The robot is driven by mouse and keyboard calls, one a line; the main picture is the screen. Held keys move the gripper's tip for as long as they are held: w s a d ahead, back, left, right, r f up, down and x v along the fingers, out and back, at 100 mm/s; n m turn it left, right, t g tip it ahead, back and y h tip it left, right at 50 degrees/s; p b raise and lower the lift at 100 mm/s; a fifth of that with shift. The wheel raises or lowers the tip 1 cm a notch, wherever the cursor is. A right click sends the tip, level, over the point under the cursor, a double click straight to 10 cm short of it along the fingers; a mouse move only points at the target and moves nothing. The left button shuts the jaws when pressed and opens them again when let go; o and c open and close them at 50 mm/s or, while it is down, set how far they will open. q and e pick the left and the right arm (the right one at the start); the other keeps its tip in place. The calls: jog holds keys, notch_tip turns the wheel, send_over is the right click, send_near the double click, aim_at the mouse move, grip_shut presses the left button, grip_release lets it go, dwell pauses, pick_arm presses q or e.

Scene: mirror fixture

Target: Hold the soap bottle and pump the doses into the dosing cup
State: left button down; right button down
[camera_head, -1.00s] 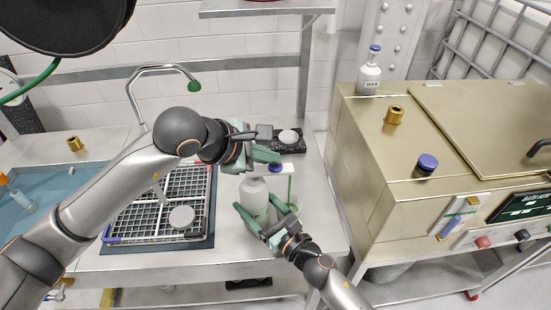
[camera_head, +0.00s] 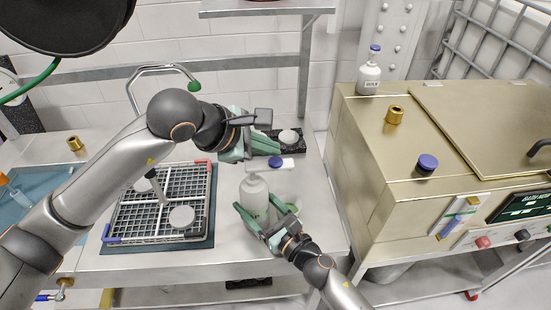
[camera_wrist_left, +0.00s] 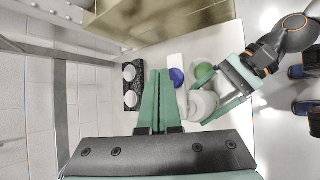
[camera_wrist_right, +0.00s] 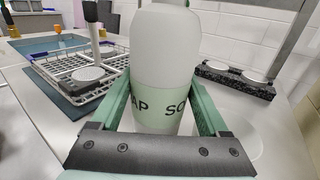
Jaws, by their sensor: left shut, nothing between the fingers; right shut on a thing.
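The soap bottle (camera_head: 254,192) is white with a pale green label; it stands upright in the head view and fills the middle of the right wrist view (camera_wrist_right: 165,60). My right gripper (camera_head: 262,222) is shut around its body. Its pump head (camera_head: 275,161) has a blue top and a white spout pointing right in the head view. My left gripper (camera_head: 276,148) is shut and empty, just above the pump head. Its closed fingers also show in the left wrist view (camera_wrist_left: 157,95). The dosing cup (camera_wrist_left: 204,72) shows green inside, beside the bottle; in the head view it is hard to make out.
A wire rack (camera_head: 190,190) with a white disc stands on a tray left of the bottle. A dark holder with white discs (camera_head: 289,137) is behind. A brass-coloured machine (camera_head: 385,170) stands to the right. The front bench between rack and bottle is clear.

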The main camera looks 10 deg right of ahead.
aim_at(270, 163)
pick_arm(q)
jog(key=shift+r, duration=2.55)
pick_arm(e)
grip_release()
